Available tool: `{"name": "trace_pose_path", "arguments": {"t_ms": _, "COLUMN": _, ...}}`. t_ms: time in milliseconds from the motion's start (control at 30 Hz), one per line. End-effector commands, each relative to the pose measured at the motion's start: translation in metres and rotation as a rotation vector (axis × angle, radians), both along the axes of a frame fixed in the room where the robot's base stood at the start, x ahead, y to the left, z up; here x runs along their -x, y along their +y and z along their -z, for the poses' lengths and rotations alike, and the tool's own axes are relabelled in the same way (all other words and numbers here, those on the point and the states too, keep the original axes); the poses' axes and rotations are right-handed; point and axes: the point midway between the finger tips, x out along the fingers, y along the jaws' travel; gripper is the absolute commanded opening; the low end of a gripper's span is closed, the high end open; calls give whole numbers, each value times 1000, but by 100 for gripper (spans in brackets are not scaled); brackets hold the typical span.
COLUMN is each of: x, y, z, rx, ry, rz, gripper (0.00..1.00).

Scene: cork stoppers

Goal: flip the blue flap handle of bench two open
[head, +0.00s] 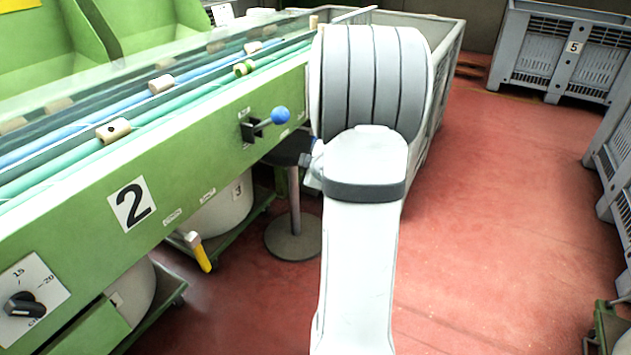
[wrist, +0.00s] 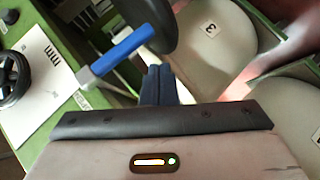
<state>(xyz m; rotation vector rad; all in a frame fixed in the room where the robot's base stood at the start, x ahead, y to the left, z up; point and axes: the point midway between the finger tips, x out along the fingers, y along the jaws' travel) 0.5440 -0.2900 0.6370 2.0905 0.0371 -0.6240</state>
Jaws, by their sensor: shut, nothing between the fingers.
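The green bench marked 2 (head: 132,203) runs along the left of the head view. A blue handle (wrist: 124,54) shows in the wrist view, on a pale pivot at the green panel, slanting up to the right. My gripper (wrist: 158,70) is shut and empty, its dark blue fingers just below and right of the handle's free end. I cannot tell whether they touch. A blue ball-ended lever (head: 280,115) sticks out of bench two's side.
A yellow handle (head: 203,258) hangs under the bench. A black round stool (head: 293,240) stands beside my arm. A dial (wrist: 14,78) is at the wrist view's left. Red floor (head: 500,230) is clear on the right.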

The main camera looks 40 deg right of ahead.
Motion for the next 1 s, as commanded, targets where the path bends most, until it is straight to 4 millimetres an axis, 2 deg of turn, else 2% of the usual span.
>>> {"name": "trace_pose_path", "arguments": {"t_ms": 67, "x": 5, "y": 16, "z": 2, "rx": 2, "ry": -4, "rz": -3, "gripper": 0}}
{"name": "trace_pose_path", "arguments": {"t_ms": 133, "x": 24, "y": 20, "z": -6, "rx": 0, "ry": 0, "rz": 2, "gripper": 0}}
{"name": "trace_pose_path", "arguments": {"t_ms": 300, "x": 61, "y": 33, "z": -7, "rx": 0, "ry": 0, "rz": 2, "gripper": 0}}
{"name": "trace_pose_path", "arguments": {"t_ms": 500, "x": 89, "y": 44, "z": -8, "rx": 0, "ry": -1, "rz": 2, "gripper": 0}}
{"name": "trace_pose_path", "arguments": {"t_ms": 667, "x": 97, "y": 48, "z": -7, "rx": 1, "ry": -1, "rz": 0, "gripper": 0}}
{"name": "trace_pose_path", "arguments": {"t_ms": 1000, "x": 98, "y": 48, "z": -6, "rx": 2, "ry": -1, "rz": -1, "gripper": 0}}
